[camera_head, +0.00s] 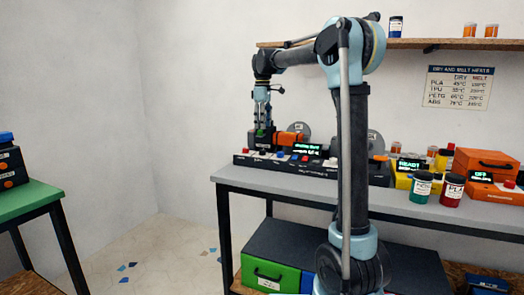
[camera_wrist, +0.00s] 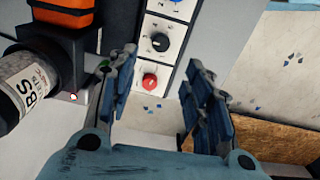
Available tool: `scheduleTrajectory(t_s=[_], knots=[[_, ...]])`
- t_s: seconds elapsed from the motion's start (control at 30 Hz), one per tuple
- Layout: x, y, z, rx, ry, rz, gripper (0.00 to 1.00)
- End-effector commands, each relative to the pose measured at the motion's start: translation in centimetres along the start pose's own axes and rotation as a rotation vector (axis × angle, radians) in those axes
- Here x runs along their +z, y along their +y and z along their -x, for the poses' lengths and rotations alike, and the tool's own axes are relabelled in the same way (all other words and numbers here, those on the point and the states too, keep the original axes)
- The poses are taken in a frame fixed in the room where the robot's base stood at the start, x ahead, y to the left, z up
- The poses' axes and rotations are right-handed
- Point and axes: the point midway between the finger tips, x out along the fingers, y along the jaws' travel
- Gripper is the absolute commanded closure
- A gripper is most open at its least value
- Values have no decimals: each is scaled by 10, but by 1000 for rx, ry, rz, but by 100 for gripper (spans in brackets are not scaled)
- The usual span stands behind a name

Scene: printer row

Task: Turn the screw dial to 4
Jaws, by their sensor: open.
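A long control panel (camera_head: 285,163) with several small knobs lies along the front of the grey bench. In the wrist view its end shows a black knob (camera_wrist: 160,43) with a pale pointer and marks around it, and a red knob (camera_wrist: 149,82). The lettering is too small to read, so I cannot tell which is the screw dial. My gripper (camera_head: 262,120) points down above the panel's left end. In the wrist view my gripper (camera_wrist: 160,92) is open and empty, its fingers either side of the red knob in the picture, with no clear contact.
A jar marked ABS (camera_wrist: 25,85) and an orange block (camera_wrist: 65,12) are close at left in the wrist view. Red and green jars (camera_head: 452,190) and orange boxes (camera_head: 484,165) crowd the bench's right. The floor (camera_head: 170,255) left of the bench is mostly clear.

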Motion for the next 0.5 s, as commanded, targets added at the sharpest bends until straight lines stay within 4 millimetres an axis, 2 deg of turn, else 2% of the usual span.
scheduleTrajectory(t_s=[0.5], knots=[[-1, -1, -90, 0, 0, 1, 54]])
